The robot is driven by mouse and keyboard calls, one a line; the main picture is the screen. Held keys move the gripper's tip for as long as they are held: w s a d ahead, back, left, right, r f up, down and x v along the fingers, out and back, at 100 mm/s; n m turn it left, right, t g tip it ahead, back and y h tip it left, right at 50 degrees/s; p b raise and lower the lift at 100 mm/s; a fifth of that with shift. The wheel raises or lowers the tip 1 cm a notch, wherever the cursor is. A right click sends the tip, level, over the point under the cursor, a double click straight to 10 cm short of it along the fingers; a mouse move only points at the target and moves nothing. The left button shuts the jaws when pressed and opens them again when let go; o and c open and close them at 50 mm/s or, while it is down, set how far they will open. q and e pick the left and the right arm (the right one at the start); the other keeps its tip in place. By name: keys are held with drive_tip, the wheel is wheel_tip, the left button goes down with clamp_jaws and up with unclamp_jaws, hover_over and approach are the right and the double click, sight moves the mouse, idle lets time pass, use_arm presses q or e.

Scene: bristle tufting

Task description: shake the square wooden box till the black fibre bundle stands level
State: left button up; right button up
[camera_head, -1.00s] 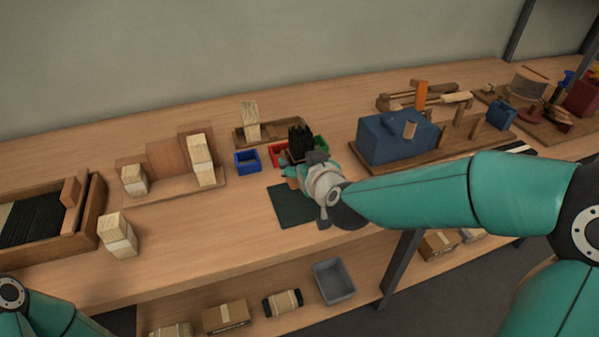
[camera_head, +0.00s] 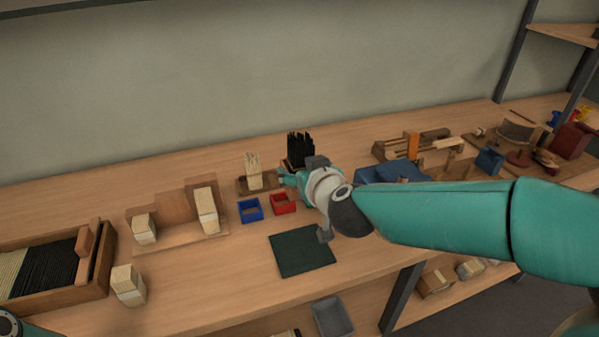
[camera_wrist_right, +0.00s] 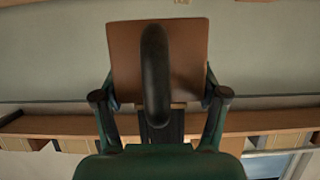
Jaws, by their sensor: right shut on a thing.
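My right gripper (camera_head: 292,180) is shut on the square wooden box, whose brown wall (camera_wrist_right: 130,62) fills the upper middle of the right wrist view. The box is held up above the bench. The black fibre bundle (camera_head: 300,149) sticks up out of it in the head view, and its tops look jagged and uneven. My wrist hides most of the box in the head view. A dark curved part covers the middle of the wall in the wrist view. My left gripper is out of view.
A dark green mat (camera_head: 302,252) lies clear below my wrist. A blue bin (camera_head: 250,210) and a red bin (camera_head: 283,204) stand behind it. A pale fibre bundle (camera_head: 254,170) stands behind the bins. A blue block (camera_head: 372,174) is partly hidden behind my right arm.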

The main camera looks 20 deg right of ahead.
wheel_tip(320, 180, down, 3)
drive_tip(key=shift+b, duration=1.1)
wheel_tip(320, 180, up, 3)
drive_tip(key=p, duration=0.4)
drive_tip(key=shift+r, duration=0.2)
wheel_tip(320, 180, down, 3)
drive_tip(key=shift+f+b, duration=0.15)
drive_tip(key=shift+b, duration=1.1)
wheel_tip(320, 180, up, 3)
drive_tip(key=p, duration=0.4)
wheel_tip(320, 180, down, 3)
drive_tip(key=b, duration=0.2)
drive_tip(key=shift+b, duration=0.35)
wheel_tip(320, 180, up, 3)
drive_tip(key=p, duration=0.3)
drive_tip(key=shift+p, duration=0.4)
wheel_tip(320, 180, down, 3)
drive_tip(key=b, duration=0.2)
drive_tip(key=shift+b, duration=0.4)
wheel_tip(320, 180, up, 3)
drive_tip(key=p, duration=0.3)
drive_tip(key=shift+p, duration=0.35)
wheel_tip(320, 180, down, 3)
drive_tip(key=b, duration=0.3)
drive_tip(key=shift+f, duration=0.1)
wheel_tip(320, 180, up, 4)
drive_tip(key=p, duration=0.3)
drive_tip(key=shift+f+p, duration=0.2)
drive_tip(key=shift+p, duration=0.15)
drive_tip(key=shift+f, duration=0.2)
